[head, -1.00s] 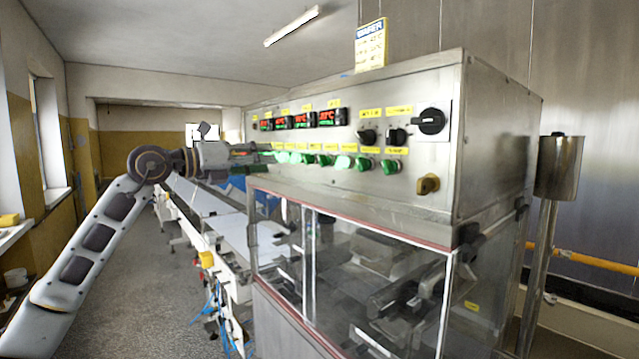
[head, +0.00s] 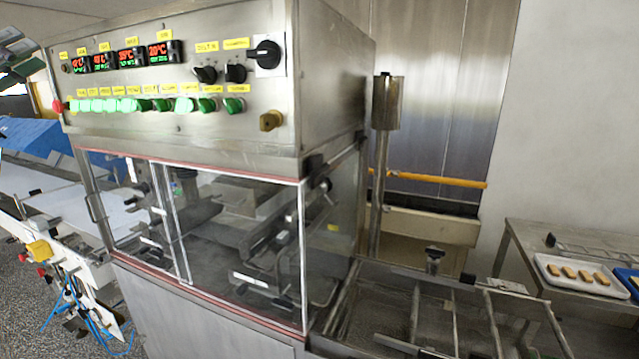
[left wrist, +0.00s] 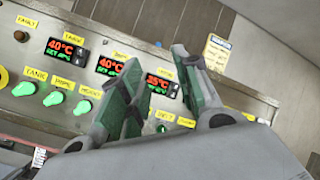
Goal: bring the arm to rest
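My left gripper (head: 16,58) shows only in part at the upper left edge of the head view, near the left end of the machine's control panel (head: 215,50). In the left wrist view its two green-padded fingers (left wrist: 150,72) stand apart, with the panel's displays showing between and beside them. Nothing is held between the fingers. I cannot tell from these views how close they are to the panel. My right gripper is in neither view.
The steel enrober has clear guards (head: 245,235) below its panel. A wire mesh bed (head: 450,310) extends at the lower right. A white tray of several biscuits (head: 583,275) sits on a table at the right. A conveyor (head: 45,205) lies at the left.

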